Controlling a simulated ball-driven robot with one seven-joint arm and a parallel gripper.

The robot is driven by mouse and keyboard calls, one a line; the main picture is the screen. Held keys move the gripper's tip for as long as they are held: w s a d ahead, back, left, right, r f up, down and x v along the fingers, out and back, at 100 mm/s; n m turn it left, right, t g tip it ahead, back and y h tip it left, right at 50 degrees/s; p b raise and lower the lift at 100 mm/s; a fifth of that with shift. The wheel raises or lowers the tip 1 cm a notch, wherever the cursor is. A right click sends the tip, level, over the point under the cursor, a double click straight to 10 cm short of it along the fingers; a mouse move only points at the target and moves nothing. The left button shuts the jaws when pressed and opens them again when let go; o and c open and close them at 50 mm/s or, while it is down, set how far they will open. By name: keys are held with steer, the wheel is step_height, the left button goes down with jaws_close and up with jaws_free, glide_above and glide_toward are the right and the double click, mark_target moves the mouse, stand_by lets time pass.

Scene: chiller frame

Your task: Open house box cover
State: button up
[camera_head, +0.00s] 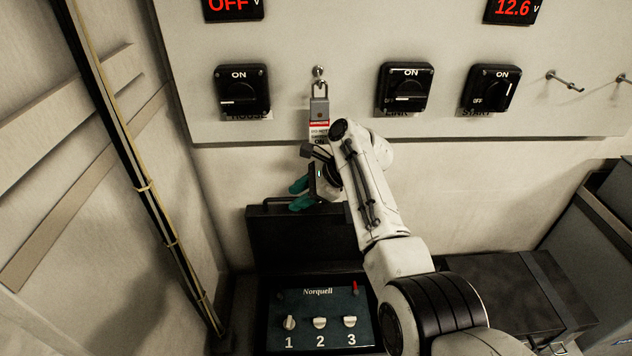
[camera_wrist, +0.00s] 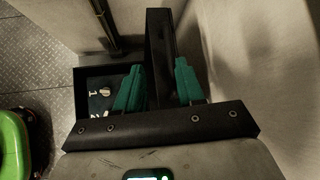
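The house box (camera_head: 268,335) stands low against the wall in the head view. Its black cover (camera_head: 300,240) is raised and stands roughly upright behind the box, with a dark handle bar along its top. The panel inside shows several numbered knobs (camera_head: 320,323). My gripper (camera_head: 294,197) is at the cover's top edge. In the wrist view its green fingers (camera_wrist: 160,66) are apart, one on each side of the cover (camera_wrist: 158,45), which fills most of the gap. Whether either finger touches it is unclear. The box interior (camera_wrist: 95,72) shows left of the fingers.
A pale wall panel above carries rotary switches (camera_head: 405,88) and a hanging padlock with tag (camera_head: 319,108). A diagonal pole with cable (camera_head: 145,180) runs at left. A dark case (camera_head: 500,290) stands right of the box. A green object (camera_wrist: 12,145) is on the floor.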

steer(key=v, duration=0.7)
steer(key=shift+s+d+f, duration=0.1)
steer(key=shift+d, duration=0.05)
steer(key=s+d+f+n+h, duration=0.35)
steer(key=s+d+f, duration=0.35)
steer(key=s+f, duration=0.3)
steer(key=s+d+f+n+h, duration=0.2)
steer(key=s+d+f+n, duration=0.3)
steer(key=s+f, duration=0.45)
steer(key=s+d+n+h, duration=0.2)
steer(key=s+d+n, duration=0.2)
steer(key=s, duration=1)
steer(key=s+d+n+g+h, duration=0.1)
steer(key=s+d+n, duration=0.3)
steer(key=s, duration=1.1)
steer(key=shift+d+h, duration=0.35)
steer(key=shift+d, duration=0.25)
steer(key=shift+s, duration=0.15)
stand_by(0.4)
